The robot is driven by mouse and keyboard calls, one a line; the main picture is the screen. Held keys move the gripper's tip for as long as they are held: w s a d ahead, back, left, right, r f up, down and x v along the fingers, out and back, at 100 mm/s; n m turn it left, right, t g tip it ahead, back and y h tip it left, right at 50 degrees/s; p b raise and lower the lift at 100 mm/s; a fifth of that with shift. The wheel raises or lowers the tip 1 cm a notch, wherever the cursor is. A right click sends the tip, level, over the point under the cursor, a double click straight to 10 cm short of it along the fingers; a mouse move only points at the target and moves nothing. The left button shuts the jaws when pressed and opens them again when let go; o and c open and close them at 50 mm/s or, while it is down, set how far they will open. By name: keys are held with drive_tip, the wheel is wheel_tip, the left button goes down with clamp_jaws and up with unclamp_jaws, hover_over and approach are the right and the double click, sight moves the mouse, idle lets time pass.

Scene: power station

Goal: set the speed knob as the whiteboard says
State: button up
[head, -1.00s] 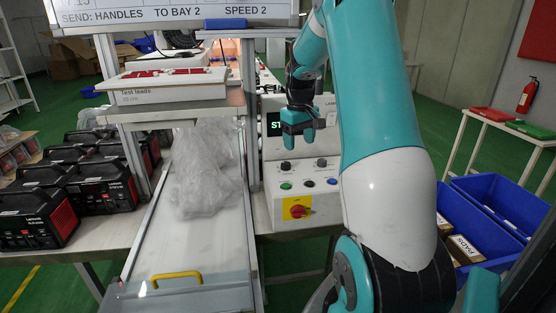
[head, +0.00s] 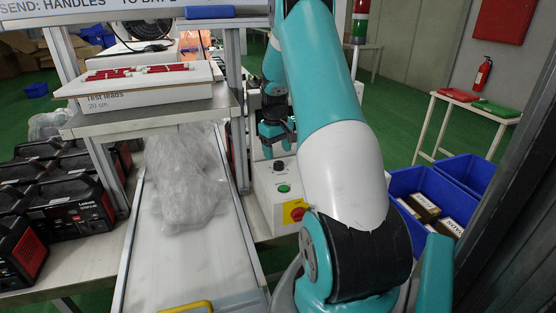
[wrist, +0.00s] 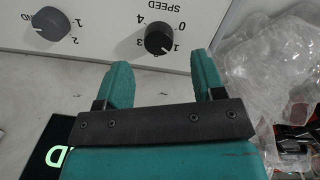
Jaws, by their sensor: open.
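The black speed knob (wrist: 159,40) is on a pale panel in the wrist view, with the word SPEED and numbers around it. Its white mark appears to point near the 1, at its lower right. My gripper (wrist: 162,68) is open and empty, its fingers apart, with the knob past the fingertips and between their lines; I see no contact. In the head view, my gripper (head: 276,132) hangs above the control box, over the speed knob (head: 278,166). The whiteboard (head: 100,12) is cut off at the top; the earlier head view reads SPEED 2.
A second, grey knob (wrist: 48,23) stands left of the speed knob in the wrist view. The box also has a green button (head: 284,188) and a red switch on yellow (head: 297,213). A clear plastic bag (head: 180,185) lies on the chute left of the box.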

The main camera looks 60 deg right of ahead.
sight(279, 163)
wheel_tip(279, 163, down, 5)
drive_tip(key=shift+s+d+r+p, duration=0.1)
drive_tip(key=shift+d+p, duration=0.05)
drive_tip(key=shift+p, duration=0.15)
drive_tip(key=shift+c, duration=0.3)
drive_tip(key=c, duration=0.9)
